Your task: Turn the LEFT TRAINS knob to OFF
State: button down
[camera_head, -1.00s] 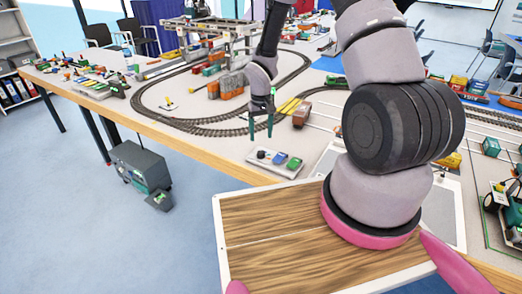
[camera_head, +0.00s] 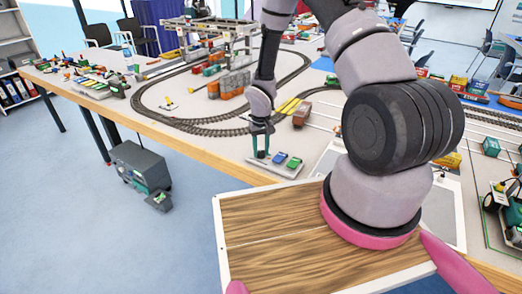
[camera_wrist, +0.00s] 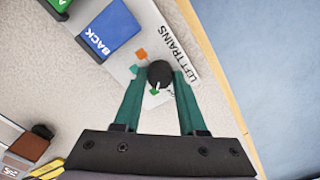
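The control box (camera_head: 258,162) sits on the table near its front edge. In the wrist view, the black LEFT TRAINS knob (camera_wrist: 160,73) stands beside its "LEFT TRAINS" lettering (camera_wrist: 178,50). A white mark on the knob's lower edge points toward a green marker (camera_wrist: 154,91); an orange marker (camera_wrist: 141,56) lies on the other side. The small position words are not readable. My gripper (camera_wrist: 161,78) has its two green fingers on either side of the knob, seemingly touching it. In the head view my gripper (camera_head: 260,156) reaches down onto the box's left end, hiding the knob.
A blue BACK button (camera_wrist: 108,30) and a green button (camera_wrist: 60,4) are on the same box. An oval train track (camera_head: 190,130) and a brown wagon (camera_head: 301,114) lie behind it. The wooden table edge (camera_head: 200,154) is in front.

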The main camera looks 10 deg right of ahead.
aim_at(261, 152)
jog(key=shift+n, duration=0.4)
jog(key=n, duration=0.3)
jog(key=shift+n, duration=2)
jog(key=shift+c, duration=2.3)
grip_release()
notch_tip(261, 152, up, 11)
